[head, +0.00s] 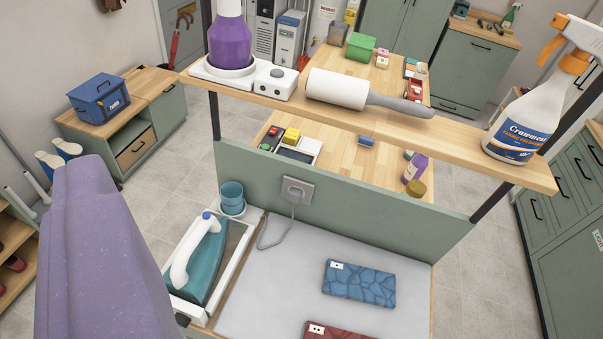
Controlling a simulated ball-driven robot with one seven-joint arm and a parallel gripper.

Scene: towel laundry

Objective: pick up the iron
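The iron (207,262) is teal with a white arched handle and a small blue knob at its top. It lies in a white-rimmed tray (237,267) at the left end of the worktop. A grey cord (267,238) runs from near the tray to a socket (297,190) on the green back panel. I do not see my gripper in this view, nor anything touching the iron.
A large purple shape (95,250) fills the left foreground, close beside the tray. A blue cup (231,197) stands behind the tray. Blue (360,283) and red (345,331) folded cloths lie on the grey mat (283,285). A shelf (400,125) with bottles and a lint roller crosses above.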

